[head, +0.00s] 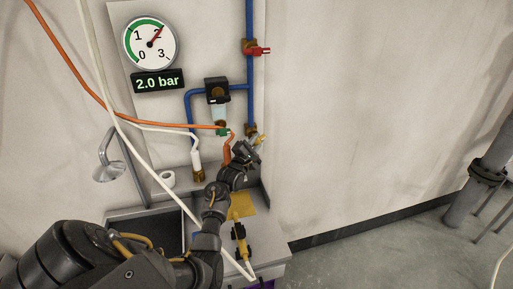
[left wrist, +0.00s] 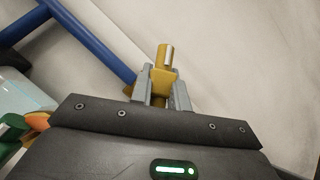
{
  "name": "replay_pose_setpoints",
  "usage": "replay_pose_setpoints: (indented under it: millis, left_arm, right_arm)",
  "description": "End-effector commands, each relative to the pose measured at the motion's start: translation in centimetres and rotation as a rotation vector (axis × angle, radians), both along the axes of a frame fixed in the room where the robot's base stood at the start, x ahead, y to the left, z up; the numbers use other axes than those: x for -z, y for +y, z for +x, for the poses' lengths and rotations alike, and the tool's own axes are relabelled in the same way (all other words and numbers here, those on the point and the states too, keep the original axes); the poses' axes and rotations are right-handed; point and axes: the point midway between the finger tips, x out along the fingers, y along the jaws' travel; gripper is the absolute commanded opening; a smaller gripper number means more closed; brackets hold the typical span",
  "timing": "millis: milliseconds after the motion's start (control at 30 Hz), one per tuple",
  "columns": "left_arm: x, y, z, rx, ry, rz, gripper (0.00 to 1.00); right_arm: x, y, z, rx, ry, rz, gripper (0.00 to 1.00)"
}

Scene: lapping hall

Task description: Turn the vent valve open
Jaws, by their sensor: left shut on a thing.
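The valve with the yellow lever (head: 262,139) sits low on the wall panel, by a brass fitting (head: 251,129) at the lower end of the vertical blue pipe (head: 250,105). I take it for the vent valve; no label is legible. My left gripper (head: 256,146) reaches it from below and is shut on the yellow lever. In the left wrist view, the gripper's grey fingers (left wrist: 163,92) hold the yellow lever (left wrist: 165,58) between them. The fingers and arm hide most of the valve body. My right gripper is not in view.
A red-handled valve (head: 257,50) sits higher on the pipe, its handle across it. The dial gauge (head: 150,42) points near 2; the display (head: 158,80) reads 2.0 bar. Orange and white hoses (head: 75,75) hang left of my arm. The wall at right is clear.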

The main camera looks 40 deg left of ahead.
Motion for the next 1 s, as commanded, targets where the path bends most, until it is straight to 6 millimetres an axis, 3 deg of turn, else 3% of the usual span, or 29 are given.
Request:
replay_pose_setpoints:
  millis: [33,700,1000]
  left_arm:
    - [0.7,0.0,0.1,-0.001,-0.039,-0.029,0.0]
    - [0.8,-0.1,0.1,0.0,-0.555,-0.388,0.0]
    - [0.5,-0.1,0.0,0.001,-0.728,-0.506,0.0]
  right_arm:
    - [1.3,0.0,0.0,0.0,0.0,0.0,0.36]
    - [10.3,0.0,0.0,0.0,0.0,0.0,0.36]
    - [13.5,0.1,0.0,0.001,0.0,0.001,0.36]
